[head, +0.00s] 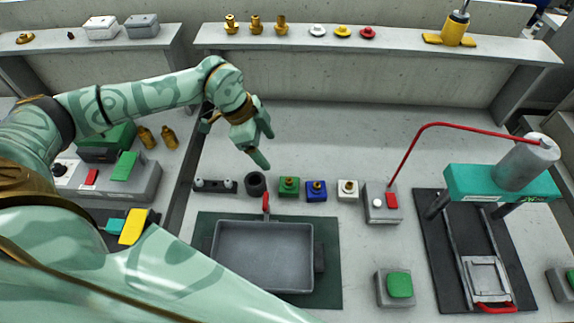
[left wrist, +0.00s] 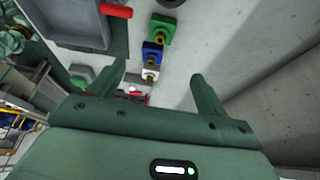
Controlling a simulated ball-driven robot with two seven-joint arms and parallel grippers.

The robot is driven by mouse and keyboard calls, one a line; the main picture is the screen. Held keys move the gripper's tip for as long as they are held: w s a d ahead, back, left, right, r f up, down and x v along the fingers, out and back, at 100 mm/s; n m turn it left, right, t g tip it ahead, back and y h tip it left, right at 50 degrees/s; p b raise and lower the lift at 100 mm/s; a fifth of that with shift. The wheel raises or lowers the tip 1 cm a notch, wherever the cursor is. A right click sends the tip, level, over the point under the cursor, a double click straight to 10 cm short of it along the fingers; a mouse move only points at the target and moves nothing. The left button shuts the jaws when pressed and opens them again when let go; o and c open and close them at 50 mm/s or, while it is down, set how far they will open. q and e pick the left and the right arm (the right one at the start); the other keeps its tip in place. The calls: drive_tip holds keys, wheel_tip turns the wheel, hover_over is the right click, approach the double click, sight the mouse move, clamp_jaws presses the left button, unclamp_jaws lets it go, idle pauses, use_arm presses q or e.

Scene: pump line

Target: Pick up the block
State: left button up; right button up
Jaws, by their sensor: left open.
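Several small blocks with brass fittings on top stand in a row on the bench: a green block (head: 289,187), a blue block (head: 316,190) and a white block (head: 347,189). The task does not say which block is meant. In the left wrist view the green block (left wrist: 160,27), blue block (left wrist: 152,52) and white block (left wrist: 150,73) line up beyond the fingers. My left gripper (head: 265,148) is open and empty, above and behind the row, nearest the green block and apart from it. It also shows in the left wrist view (left wrist: 158,72). My right gripper is not in view.
A grey tray (head: 263,257) with a red handle lies in front of the blocks. A black ring (head: 256,184) stands left of them, a button box (head: 382,202) right. A teal press (head: 500,182) stands further right. The bench behind the row is clear up to the shelf (head: 380,37).

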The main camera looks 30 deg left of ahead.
use_arm(q)
drive_tip(key=b, duration=0.2)
approach(288, 180)
drive_tip(key=x, duration=0.5)
drive_tip(key=shift+w+r, duration=0.1)
drive_tip(key=shift+w, duration=0.15)
drive_tip(key=shift+d+f, duration=0.15)
drive_tip(key=shift+f, duration=0.25)
drive_tip(key=b+x, duration=0.1)
drive_tip(key=x, duration=0.3)
drive_tip(key=shift+s+d+f+b, duration=0.1)
drive_tip(key=shift+f+b, duration=0.3)
drive_tip(key=shift+f, duration=0.2)
drive_tip(key=shift+r, duration=0.1)
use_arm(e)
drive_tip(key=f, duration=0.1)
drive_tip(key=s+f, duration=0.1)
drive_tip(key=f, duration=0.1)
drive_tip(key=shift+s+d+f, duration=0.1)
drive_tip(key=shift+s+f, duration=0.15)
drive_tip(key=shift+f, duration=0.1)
use_arm(q)
drive_tip(key=c, duration=1.2)
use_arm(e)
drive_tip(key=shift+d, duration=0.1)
